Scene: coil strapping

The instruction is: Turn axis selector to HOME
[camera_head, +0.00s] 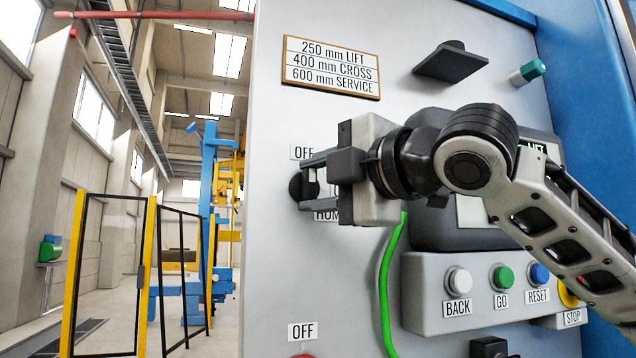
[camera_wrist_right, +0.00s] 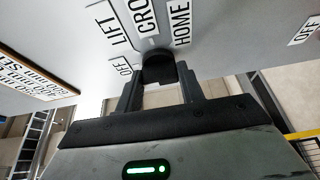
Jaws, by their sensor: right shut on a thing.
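The axis selector is a round black knob (camera_head: 298,187) on the grey panel, left of my right gripper (camera_head: 308,178) in the head view. In the right wrist view the knob (camera_wrist_right: 158,68) sits between the two fingertips of the right gripper (camera_wrist_right: 160,88), which is shut on it. Labels OFF, LIFT, CROSS and HOME (camera_wrist_right: 182,22) fan around the knob in that view. In the head view the gripper partly covers the HOME label (camera_head: 327,216). I cannot tell clearly which label the knob points to. My left gripper is not in view.
Right of the gripper are a dark display housing (camera_head: 450,230) and a button box (camera_head: 430,310) with BACK, GO, RESET and STOP. A green cable (camera_head: 388,285) hangs below the gripper. A black ledge (camera_head: 450,62) juts out above. A yellow-posted fence (camera_head: 150,275) stands at left.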

